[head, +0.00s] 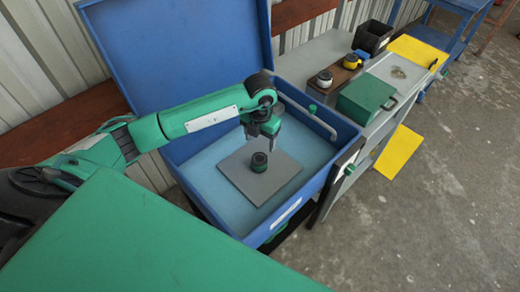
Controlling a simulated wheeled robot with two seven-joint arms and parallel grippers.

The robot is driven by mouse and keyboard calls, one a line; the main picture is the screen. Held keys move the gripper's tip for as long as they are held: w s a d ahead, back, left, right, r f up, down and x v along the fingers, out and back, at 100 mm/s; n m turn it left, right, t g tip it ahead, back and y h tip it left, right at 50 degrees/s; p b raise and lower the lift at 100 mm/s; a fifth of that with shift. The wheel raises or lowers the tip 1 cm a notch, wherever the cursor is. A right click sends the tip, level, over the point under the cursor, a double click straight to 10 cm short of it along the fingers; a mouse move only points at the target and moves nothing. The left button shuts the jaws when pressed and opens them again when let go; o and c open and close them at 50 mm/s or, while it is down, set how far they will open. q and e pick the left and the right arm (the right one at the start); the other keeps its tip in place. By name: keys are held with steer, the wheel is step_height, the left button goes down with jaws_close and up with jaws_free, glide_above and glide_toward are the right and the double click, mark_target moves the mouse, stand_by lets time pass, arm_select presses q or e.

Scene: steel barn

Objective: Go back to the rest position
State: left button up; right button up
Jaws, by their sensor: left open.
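My left arm reaches in from the left, over an open blue box (322,181) with a raised lid. My left gripper (262,146) points down inside the box, open, just above a small dark round object with a green band (259,162). That object stands on a grey square plate (283,181) on the box floor. A small gap seems to lie between the fingertips and the object, though the contact is hard to tell. My right gripper is not in view.
A grey bench (301,63) right of the box holds a green case (365,101), a brown block with white and yellow round items, and a black bin (374,37). A yellow sheet (400,153) leans by the bench. The concrete floor at right is clear.

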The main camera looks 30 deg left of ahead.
arm_select(q)
steer(key=shift+r, duration=0.5)
